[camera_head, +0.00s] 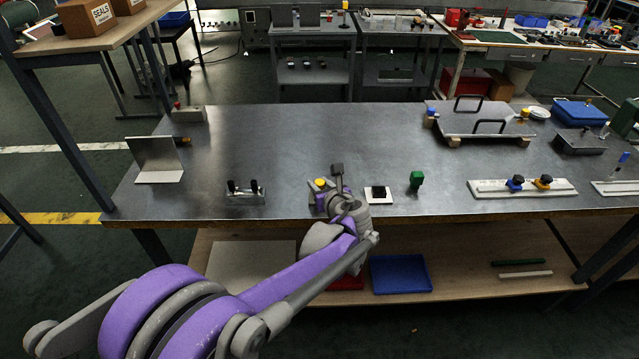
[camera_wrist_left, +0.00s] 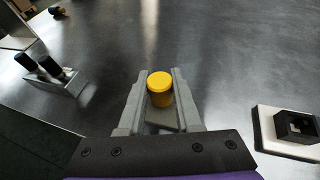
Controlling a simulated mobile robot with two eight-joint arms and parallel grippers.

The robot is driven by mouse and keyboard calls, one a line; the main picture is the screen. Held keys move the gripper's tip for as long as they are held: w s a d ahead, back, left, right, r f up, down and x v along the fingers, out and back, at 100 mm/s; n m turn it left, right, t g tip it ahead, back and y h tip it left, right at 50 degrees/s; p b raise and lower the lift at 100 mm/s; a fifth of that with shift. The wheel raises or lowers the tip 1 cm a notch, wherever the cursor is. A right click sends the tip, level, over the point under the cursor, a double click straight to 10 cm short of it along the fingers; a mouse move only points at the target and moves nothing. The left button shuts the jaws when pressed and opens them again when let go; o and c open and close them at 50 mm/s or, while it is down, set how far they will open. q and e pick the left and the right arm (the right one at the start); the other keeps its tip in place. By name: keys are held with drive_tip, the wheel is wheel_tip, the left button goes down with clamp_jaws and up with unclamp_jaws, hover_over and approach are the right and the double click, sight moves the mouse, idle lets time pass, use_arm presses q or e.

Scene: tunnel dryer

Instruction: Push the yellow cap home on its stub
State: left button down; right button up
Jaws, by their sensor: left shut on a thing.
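The yellow cap (camera_head: 320,183) is at the front middle of the steel bench, and it also shows in the left wrist view (camera_wrist_left: 160,88). My left gripper (camera_wrist_left: 160,98) is shut on the cap, with one grey finger on each side of it. In the head view my left gripper (camera_head: 325,190) is low at the bench's front edge, partly covered by my own wrist. The cap looks upright. The stub is hidden under the cap and between the fingers, so I cannot tell how far down the cap sits. My right gripper is not in view.
A grey block with two black handles (camera_head: 246,193) stands to the left. The bench behind the cap (camera_head: 300,145) is clear.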

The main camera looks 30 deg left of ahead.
use_arm(q)
drive_tip(key=shift+f+b, duration=0.45)
drive_tip(key=shift+f, duration=0.25)
drive_tip(key=c, duration=0.5)
unclamp_jaws()
drive_tip(key=p+v, duration=0.1)
drive_tip(key=v, duration=1)
drive_tip(key=shift+a, duration=0.1)
drive_tip(key=shift+r, duration=0.1)
drive_tip(key=s+d+n+g+h+p, duration=0.1)
drive_tip(key=s+d+n+h+p, duration=0.1)
drive_tip(key=s+n, duration=0.5)
drive_tip(key=s+d+f+n+g+h+p, duration=0.1)
drive_tip(key=s+d+n+h+p, duration=0.2)
drive_tip(key=s+n, duration=0.5)
drive_tip(key=s+d+n+g+h+p, duration=0.1)
drive_tip(key=s+d+n+h+p, duration=0.1)
drive_tip(key=s+n+h+p, duration=0.2)
drive_tip(key=shift+s+d+f+n+h, duration=0.1)
drive_tip(key=shift+s+n+h, duration=0.15)
drive_tip(key=shift+s+n, duration=0.65)
drive_tip(key=shift+s+d+n+h, duration=0.1)
drive_tip(key=shift+s+n+h, duration=0.15)
drive_tip(key=shift+n, duration=1.2)
drive_tip(key=shift+s+d+f+n+h, duration=0.1)
drive_tip(key=shift+s+n+h, duration=0.1)
drive_tip(key=shift+s+n, duration=0.7)
